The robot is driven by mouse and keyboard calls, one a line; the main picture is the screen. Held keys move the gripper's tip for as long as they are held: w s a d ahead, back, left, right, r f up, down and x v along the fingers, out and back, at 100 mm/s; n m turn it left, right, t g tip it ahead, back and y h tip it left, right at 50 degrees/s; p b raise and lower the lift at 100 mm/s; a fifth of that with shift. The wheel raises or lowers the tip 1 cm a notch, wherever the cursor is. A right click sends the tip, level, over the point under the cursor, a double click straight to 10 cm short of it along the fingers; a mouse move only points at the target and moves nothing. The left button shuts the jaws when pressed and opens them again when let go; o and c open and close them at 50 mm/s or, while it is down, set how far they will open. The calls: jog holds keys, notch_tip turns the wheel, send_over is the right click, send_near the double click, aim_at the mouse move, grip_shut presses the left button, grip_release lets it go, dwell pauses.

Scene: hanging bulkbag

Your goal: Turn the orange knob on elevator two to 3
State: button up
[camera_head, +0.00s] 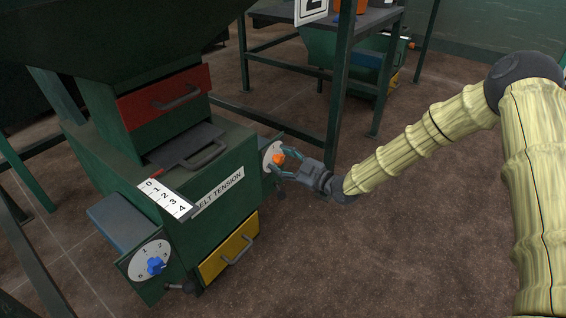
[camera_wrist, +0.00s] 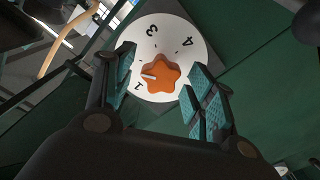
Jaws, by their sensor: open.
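The orange knob (camera_head: 279,158) sits on a white round dial (camera_head: 268,155) on the right side of the green machine (camera_head: 215,215). In the wrist view the star-shaped orange knob (camera_wrist: 163,74) is centred on its dial (camera_wrist: 168,25). Numerals 1, 3 and 4 show; the spot between 1 and 3 is partly behind a finger. The knob's white pointer mark points left, between 1 and 3 and close to 1. My gripper (camera_head: 284,165) is open, and it shows in the wrist view (camera_wrist: 160,80) with one finger on each side of the knob. I cannot tell whether they touch it.
A blue knob (camera_head: 155,265) on another dial is at the machine's front, near a yellow drawer (camera_head: 229,247) and a red drawer (camera_head: 166,100). A "belt tension" label is on the machine. A green frame post (camera_head: 341,85) stands behind my gripper. The floor to the right is open.

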jog(key=c, duration=1)
jog(key=shift+r+m+p, duration=0.1)
jog(key=shift+m+p, duration=0.2)
jog(key=shift+p, duration=0.25)
jog(key=shift+r+m+p, duration=0.1)
jog(key=shift+m+p, duration=0.4)
jog(key=shift+p, duration=0.25)
jog(key=m+p, duration=0.2)
jog(key=shift+m+p, duration=0.3)
jog(key=shift+p, duration=0.1)
jog(key=m+p, duration=0.3)
jog(key=m, duration=0.1)
jog(key=shift+w+d+p, duration=0.1)
jog(key=shift+p, duration=0.2)
jog(key=shift+f+m+p, duration=0.2)
jog(key=shift+m+p, duration=0.65)
jog(key=shift+m, duration=0.85)
